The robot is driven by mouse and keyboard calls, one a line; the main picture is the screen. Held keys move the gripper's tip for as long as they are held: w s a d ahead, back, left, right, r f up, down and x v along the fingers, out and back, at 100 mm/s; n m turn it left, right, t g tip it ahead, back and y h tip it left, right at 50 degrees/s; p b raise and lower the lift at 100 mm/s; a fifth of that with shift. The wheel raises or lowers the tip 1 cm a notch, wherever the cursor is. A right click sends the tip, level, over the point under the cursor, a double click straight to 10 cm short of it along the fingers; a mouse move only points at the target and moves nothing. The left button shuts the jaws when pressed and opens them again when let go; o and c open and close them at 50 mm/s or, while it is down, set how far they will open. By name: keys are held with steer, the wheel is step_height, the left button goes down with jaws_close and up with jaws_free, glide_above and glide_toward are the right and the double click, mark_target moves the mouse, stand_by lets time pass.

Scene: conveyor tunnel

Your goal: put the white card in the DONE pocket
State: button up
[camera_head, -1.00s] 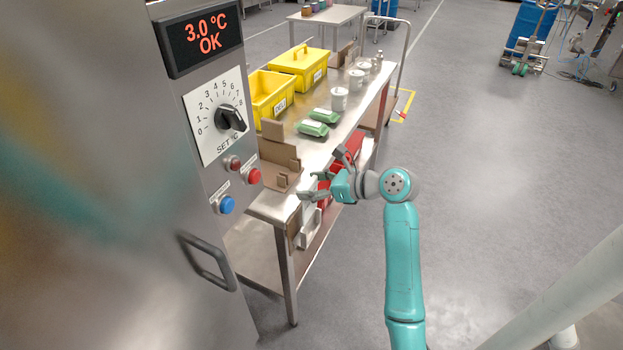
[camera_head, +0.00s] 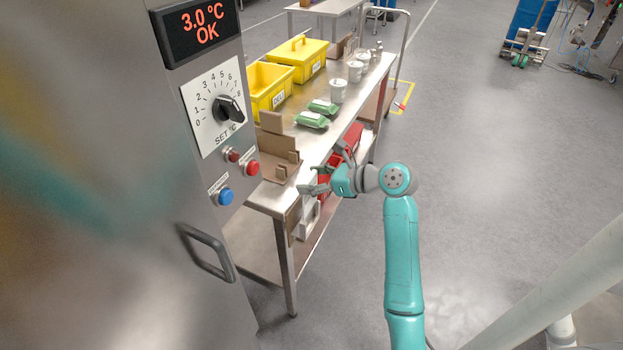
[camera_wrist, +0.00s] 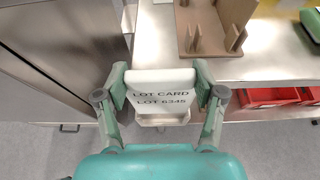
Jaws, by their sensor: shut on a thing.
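My gripper (camera_wrist: 160,82) is shut on the white card (camera_wrist: 160,98), which reads LOT CARD, LOT 6345, in the wrist view. The card is held by its sides between the two fingers. A pale ledge-like piece (camera_wrist: 162,118) shows just below the card; I cannot tell if they touch. In the head view my gripper (camera_head: 330,170) is beside the near right edge of the steel table (camera_head: 322,150), and the card is hard to make out. I can read no DONE label, so I cannot tell which part is the DONE pocket.
A brown slotted stand (camera_head: 278,160) is on the near table end; it also shows in the wrist view (camera_wrist: 212,35). Green packs (camera_head: 315,117), white cups and yellow bins (camera_head: 297,62) stand farther back. Red bins sit below. A steel cabinet (camera_head: 190,215) is at left.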

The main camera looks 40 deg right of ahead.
mark_target(311, 201)
steer(key=shift+f, duration=3.95)
steer(key=o, duration=1.8)
steer(key=shift+o, duration=0.2)
steer(key=v, duration=1.2)
